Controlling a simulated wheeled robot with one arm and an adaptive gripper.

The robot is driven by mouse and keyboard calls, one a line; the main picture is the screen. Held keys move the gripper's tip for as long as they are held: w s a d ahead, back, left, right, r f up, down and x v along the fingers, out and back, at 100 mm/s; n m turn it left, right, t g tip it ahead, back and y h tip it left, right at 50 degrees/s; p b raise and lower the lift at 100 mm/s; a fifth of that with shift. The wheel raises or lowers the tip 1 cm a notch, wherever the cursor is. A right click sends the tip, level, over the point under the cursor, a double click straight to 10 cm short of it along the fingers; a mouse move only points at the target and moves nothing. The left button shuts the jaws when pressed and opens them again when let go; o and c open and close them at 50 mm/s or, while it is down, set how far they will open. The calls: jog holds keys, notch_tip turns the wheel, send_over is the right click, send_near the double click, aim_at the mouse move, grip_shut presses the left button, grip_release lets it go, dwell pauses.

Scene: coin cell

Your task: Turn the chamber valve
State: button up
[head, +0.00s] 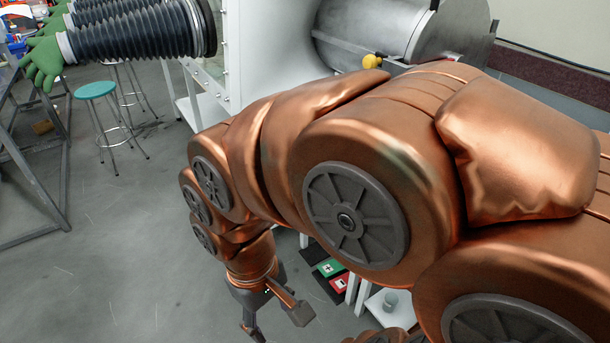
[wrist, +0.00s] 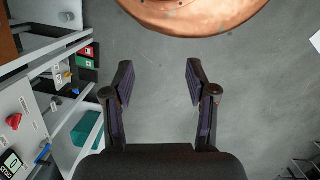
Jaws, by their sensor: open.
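My gripper (wrist: 160,82) is open and empty over bare grey floor in the wrist view. It points down at the end of my copper arm in the head view (head: 276,322). A yellow knob (head: 372,61) sits by the grey metal cylinder (head: 385,28) at the top of the head view, far from my gripper. In the wrist view a red knob (wrist: 14,121) and a blue handle (wrist: 43,152) are on a pale panel at the left, apart from my fingers. I cannot tell which of these is the chamber valve. My arm hides part of the chamber.
A white frame with shelves (wrist: 62,52) stands left of my gripper in the wrist view. It holds green and red boxes (wrist: 86,57). A teal stool (head: 95,90) and black ribbed glove sleeves (head: 135,32) are at upper left.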

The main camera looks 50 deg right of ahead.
jog(key=shift+o, duration=0.8)
jog(key=w+d+f+g+h+b, duration=0.1)
jog(key=w+d+h+b, duration=0.1)
jog(key=d, duration=0.7)
jog(key=w+d+f+n+g+h+b, duration=0.1)
jog(key=w+d+f+h+b, duration=0.1)
jog(key=w+d, duration=0.3)
jog(key=d+h+b, duration=0.1)
jog(key=d, duration=0.3)
jog(key=shift+d+f+n+g+h, duration=0.2)
jog(key=shift+d+n+g+h, duration=0.1)
jog(key=w+d+f+n+g+h+b, duration=0.1)
jog(key=w+d+n+h+b, duration=0.15)
jog(key=d, duration=0.55)
jog(key=w+d+f+n+g+h+b, duration=0.1)
jog(key=w+d+g+h+b, duration=0.2)
jog(key=d, duration=0.4)
jog(key=w+d+f+n+t+h+b, duration=0.4)
jog(key=w+d+f+n+h+b, duration=0.15)
jog(key=w+d+f+n, duration=0.75)
jog(key=shift+w+d+f+m+h+p, duration=0.1)
jog(key=shift+w+d+f+m+p, duration=0.2)
jog(key=shift+d, duration=1.15)
jog(key=shift+w+d+m+h+p, duration=0.1)
jog(key=shift+d+m, duration=0.3)
jog(key=shift+d, duration=1)
jog(key=shift+w+d+f+m+h+p, duration=0.1)
jog(key=shift+w+d+f+m+p, duration=0.2)
jog(key=shift+d, duration=1.15)
